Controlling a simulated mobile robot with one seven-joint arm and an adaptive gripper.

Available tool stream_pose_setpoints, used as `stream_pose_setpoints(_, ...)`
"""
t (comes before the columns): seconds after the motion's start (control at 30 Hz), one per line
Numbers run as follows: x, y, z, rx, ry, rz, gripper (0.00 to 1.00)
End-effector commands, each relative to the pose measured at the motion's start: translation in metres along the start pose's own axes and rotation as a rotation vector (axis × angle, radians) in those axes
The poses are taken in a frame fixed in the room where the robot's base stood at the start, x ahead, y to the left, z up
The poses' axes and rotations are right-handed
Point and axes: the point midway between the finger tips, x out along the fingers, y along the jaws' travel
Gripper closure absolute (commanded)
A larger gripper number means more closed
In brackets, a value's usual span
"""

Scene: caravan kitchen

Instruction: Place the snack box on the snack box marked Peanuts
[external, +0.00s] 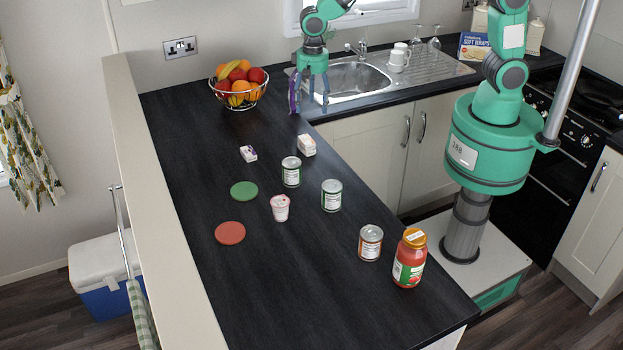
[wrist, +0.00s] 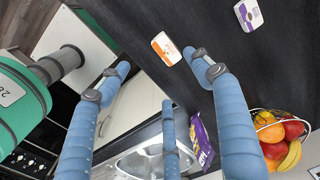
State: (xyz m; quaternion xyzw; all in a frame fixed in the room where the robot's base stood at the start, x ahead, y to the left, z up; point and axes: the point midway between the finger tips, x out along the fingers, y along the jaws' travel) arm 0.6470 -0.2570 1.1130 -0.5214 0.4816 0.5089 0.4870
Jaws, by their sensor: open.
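Two small white snack boxes lie on the dark counter. One has an orange label in the wrist view (wrist: 166,49) and shows as the right-hand box in the external view (external: 307,146). The other has a purple label in the wrist view (wrist: 248,14) and is the left-hand box in the external view (external: 248,153). The print is too small to read, so I cannot tell which is marked Peanuts. My gripper (external: 310,101) is open and empty above the counter's edge by the sink, behind both boxes. Its blue fingers (wrist: 160,75) spread apart, short of the orange-labelled box.
A purple packet (wrist: 200,140) is close beside my fingers. A fruit bowl (external: 238,88) stands at the back left. Cans (external: 291,172), a yoghurt pot (external: 280,208), a sauce jar (external: 409,260) and green (external: 244,191) and red (external: 230,233) discs occupy the counter. The sink (external: 355,77) is behind.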

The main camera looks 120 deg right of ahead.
Motion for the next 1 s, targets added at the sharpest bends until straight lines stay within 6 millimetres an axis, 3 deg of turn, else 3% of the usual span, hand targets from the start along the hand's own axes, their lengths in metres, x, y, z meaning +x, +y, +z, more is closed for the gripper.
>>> stream_pose_setpoints(0.23, -0.069, 0.014, 0.043, -0.184, 0.03, -0.057, 0.35)
stream_pose_setpoints(0.47, -0.138, 0.045, 0.094, -0.41, 0.07, -0.118, 0.35)
stream_pose_setpoints(0.7, -0.194, 0.09, 0.145, -0.646, 0.119, -0.176, 0.35)
stream_pose_setpoints(1.0, -0.243, 0.158, 0.201, -0.937, 0.193, -0.247, 0.35)
